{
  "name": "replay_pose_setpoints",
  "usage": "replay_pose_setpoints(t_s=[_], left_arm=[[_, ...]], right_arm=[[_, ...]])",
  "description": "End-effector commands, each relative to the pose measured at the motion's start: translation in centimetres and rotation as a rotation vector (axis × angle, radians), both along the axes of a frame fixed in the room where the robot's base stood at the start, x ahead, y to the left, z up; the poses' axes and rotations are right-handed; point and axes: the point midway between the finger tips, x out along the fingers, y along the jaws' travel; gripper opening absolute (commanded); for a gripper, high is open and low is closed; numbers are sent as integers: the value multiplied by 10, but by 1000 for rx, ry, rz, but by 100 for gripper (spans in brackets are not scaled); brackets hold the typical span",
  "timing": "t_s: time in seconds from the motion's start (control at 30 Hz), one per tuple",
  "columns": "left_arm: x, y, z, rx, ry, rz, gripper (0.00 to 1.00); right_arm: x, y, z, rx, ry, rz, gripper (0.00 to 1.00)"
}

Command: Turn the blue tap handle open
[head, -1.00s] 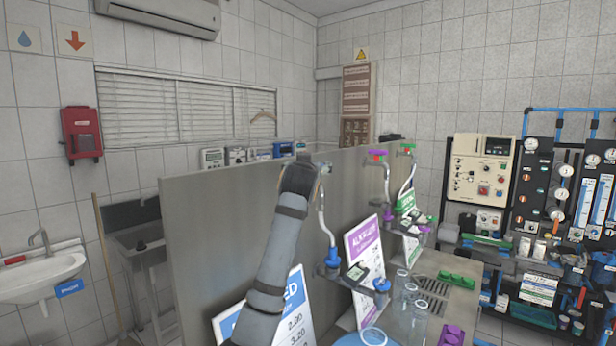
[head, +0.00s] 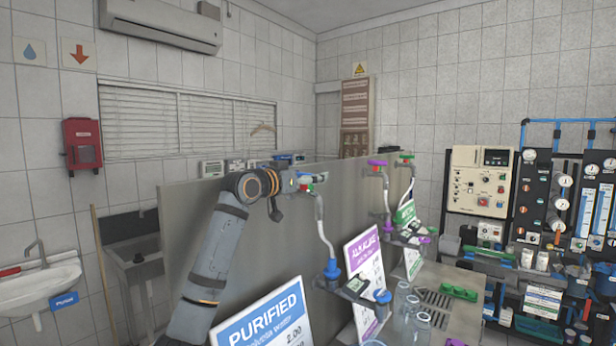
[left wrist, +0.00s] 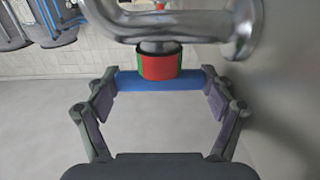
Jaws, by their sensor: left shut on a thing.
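The blue tap handle (left wrist: 160,79) is a blue bar across the middle of the left wrist view, beside a red and green collar (left wrist: 160,64) on the metal tap pipe (left wrist: 165,24). My left gripper (left wrist: 160,100) has one finger at each end of the bar, and is shut on it. In the head view my left gripper (head: 298,181) reaches in from the left to the nearest tap at the top of the grey partition. The handle is mostly hidden by the gripper there. My right gripper is not in view.
The grey partition (head: 240,230) stands close behind the tap. A PURIFIED sign (head: 265,318) is below my left arm. Taps with a purple handle (head: 377,163) and a green handle (head: 407,157) are farther along. Glass jars (head: 404,299) stand on the counter below.

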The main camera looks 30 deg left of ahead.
Motion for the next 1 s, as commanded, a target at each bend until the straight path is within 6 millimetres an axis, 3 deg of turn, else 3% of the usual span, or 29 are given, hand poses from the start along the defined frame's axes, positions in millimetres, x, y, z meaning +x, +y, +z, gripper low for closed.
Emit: replay_pose_setpoints(t_s=[0.4, 0.43, 0.57, 1.0], left_arm=[[-1, -4, 3, -3, -7, -18, 50], [-1, -4, 3, -3, -7, -18, 83], [-1, -4, 4, -3, -8, -18, 100], [-5, -3, 5, -2, -10, -16, 100]], right_arm=[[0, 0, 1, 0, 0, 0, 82], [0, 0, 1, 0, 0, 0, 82], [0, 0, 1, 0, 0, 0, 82], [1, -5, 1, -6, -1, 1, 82]])
